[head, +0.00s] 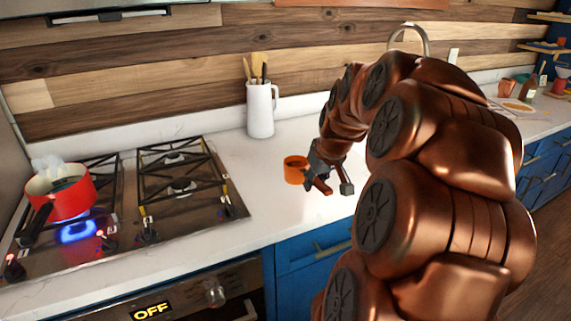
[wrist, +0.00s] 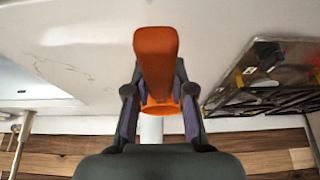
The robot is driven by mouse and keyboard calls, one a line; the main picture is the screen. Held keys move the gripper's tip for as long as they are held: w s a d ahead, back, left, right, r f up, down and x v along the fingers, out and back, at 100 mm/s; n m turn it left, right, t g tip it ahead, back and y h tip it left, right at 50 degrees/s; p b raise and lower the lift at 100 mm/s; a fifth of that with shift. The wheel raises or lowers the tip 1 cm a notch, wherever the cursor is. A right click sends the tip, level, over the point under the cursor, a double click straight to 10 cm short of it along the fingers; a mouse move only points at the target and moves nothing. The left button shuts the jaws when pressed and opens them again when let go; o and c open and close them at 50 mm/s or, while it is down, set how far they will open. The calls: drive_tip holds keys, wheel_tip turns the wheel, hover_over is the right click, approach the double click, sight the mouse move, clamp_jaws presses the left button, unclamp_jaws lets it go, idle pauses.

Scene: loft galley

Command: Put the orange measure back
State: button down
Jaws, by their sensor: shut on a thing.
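The orange measure (head: 295,170) is a small round cup with a flat handle, at the end of my gripper (head: 329,181) in the head view, over the white counter between the stove and my arm. In the wrist view my gripper (wrist: 160,92) has a finger on each side of the orange measure (wrist: 156,60) and is shut on it. The handle points up in that picture and hides part of the cup. I cannot tell whether the cup touches the counter or hangs just above it.
A white jug of utensils (head: 261,108) stands by the wall behind the measure. On the stove (head: 232,204) at left, a steaming red pot (head: 62,190) sits over a blue flame. The counter (head: 245,175) between stove and measure is clear. Cups and bottles stand far right.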

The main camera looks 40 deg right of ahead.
sight(298, 157)
drive_tip(key=w+d+p, duration=0.1)
drive_tip(key=w+d, duration=0.1)
drive_tip(key=w, duration=0.2)
drive_tip(key=w+d+p, duration=0.1)
drive_tip(key=w+d, duration=0.1)
drive_tip(key=w, duration=0.2)
drive_tip(key=w+d+f+p, duration=0.1)
drive_tip(key=w+d, duration=0.2)
drive_tip(key=w, duration=0.1)
drive_tip(key=shift+w+f+p, duration=0.1)
drive_tip(key=shift+w+p, duration=0.1)
drive_tip(key=shift+p, duration=0.1)
drive_tip(key=shift+d+f+p, duration=0.1)
drive_tip(key=shift+f+p, duration=0.55)
drive_tip(key=shift+f, duration=1.15)
drive_tip(key=shift+f, duration=0.15)
drive_tip(key=c, duration=1)
unclamp_jaws()
